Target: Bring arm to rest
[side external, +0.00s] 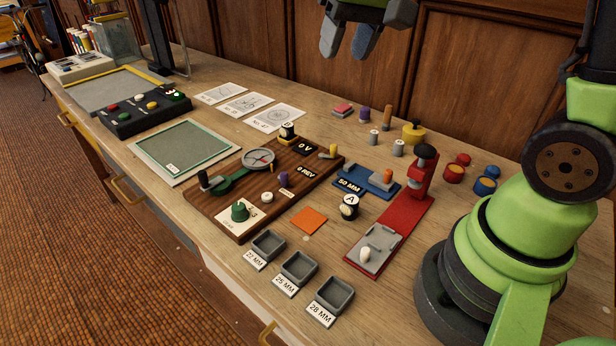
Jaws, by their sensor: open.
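My gripper (348,39) shows at the top of the side external view, right of the middle. Its two grey-blue fingertips point down and stand apart, with nothing between them. It hangs high above the far side of the wooden bench (420,262), in front of the panelled wall, and touches nothing. The upper part of the gripper and the wrist are cut off by the top edge of the picture.
A wooden instrument board (240,226) with a dial and knobs lies mid-bench. A red press (388,238), a blue block marked 50 MM (352,184) and grey trays (299,267) are nearby. Small cylinders and coloured pots, including a yellow one (413,133), stand toward the back right.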

